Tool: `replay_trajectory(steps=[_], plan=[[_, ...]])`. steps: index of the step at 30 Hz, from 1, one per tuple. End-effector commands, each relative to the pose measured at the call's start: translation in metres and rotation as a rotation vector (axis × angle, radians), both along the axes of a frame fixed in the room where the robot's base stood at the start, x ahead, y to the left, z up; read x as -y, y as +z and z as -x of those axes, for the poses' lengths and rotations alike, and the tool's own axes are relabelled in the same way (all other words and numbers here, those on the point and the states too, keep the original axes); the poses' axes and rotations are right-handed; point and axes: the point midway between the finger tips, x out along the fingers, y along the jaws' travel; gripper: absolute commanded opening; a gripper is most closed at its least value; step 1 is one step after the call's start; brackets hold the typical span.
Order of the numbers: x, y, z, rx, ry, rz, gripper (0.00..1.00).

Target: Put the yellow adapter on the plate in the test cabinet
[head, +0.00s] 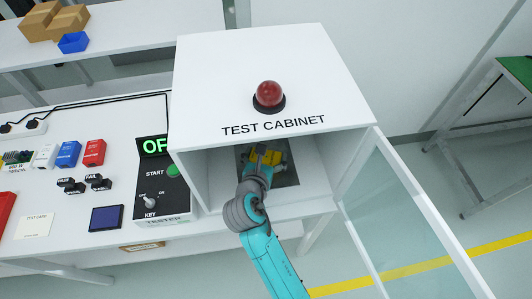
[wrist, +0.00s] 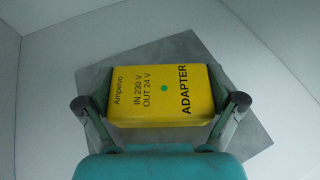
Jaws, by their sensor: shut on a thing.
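The yellow adapter (wrist: 162,92) is between the two fingers of my gripper (wrist: 162,108), which is shut on its two ends. It lies over the grey plate (wrist: 222,70) inside the test cabinet; I cannot tell whether it touches the plate. In the head view my arm reaches through the open front of the test cabinet (head: 262,55), and my gripper (head: 263,160) partly hides the yellow adapter (head: 254,157). The dark plate (head: 288,174) shows around it. The cabinet's clear door (head: 415,225) stands open to the right.
A red lamp (head: 268,95) sits on the cabinet. The tester (head: 160,190) with a green OFF display, start button and key stands to the left. Red (head: 94,152) and blue (head: 67,154) adapters lie farther left. The cabinet walls are close around my gripper.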

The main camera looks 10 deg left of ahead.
Motion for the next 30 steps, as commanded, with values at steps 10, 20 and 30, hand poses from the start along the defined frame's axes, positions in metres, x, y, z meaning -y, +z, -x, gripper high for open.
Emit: replay_trajectory(steps=[10,20,30], plan=[[0.000,0.000,0.000,0.000,0.000,0.000,1.00],[-0.004,0.009,0.024,0.001,0.004,0.001,1.00],[-0.010,0.034,0.084,0.001,0.004,0.001,1.00]])
